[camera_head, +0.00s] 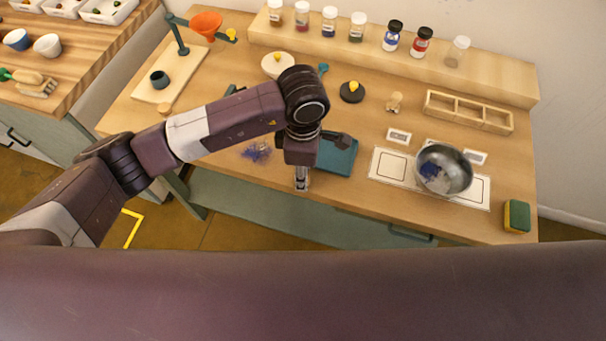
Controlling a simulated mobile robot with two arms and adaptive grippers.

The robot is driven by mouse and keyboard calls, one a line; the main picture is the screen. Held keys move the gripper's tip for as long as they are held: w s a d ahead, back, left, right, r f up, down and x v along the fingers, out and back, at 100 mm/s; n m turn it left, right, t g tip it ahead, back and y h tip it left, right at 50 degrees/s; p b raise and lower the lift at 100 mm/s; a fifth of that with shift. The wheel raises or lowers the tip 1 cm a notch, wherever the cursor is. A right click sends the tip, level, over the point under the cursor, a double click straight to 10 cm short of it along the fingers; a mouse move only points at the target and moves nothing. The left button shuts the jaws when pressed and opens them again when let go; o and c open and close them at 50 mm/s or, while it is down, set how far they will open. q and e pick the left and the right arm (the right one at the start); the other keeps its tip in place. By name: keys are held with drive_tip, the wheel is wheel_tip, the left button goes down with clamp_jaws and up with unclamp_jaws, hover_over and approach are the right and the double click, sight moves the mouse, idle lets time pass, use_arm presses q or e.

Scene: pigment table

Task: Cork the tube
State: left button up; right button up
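My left arm comes in from the left, and its gripper (302,184) points down near the table's front edge, left of the blue-green tray (338,157). The fingers are small and partly hidden by the wrist, so I cannot tell whether they are open or hold anything. A clear, pale-topped vessel (458,52) stands at the right of the back shelf; I cannot tell if it is the tube. A small tan piece, possibly a cork (166,109), lies by the stand's board. Another small wooden piece (394,102) stands on the table. My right gripper is not in view.
Several capped jars (391,38) line the back shelf (375,60). A metal bowl (443,169) sits on the white mat (388,167) at right. A wooden divided rack (468,112) is behind it. An orange funnel (206,25) hangs on a stand. A sponge (517,216) lies front right.

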use_arm(q)
drive_tip(key=shift+f, duration=0.75)
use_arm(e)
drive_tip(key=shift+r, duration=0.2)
use_arm(q)
drive_tip(key=shift+c, duration=0.2)
drive_tip(key=c, duration=0.4)
drive_tip(key=shift+r, duration=0.15)
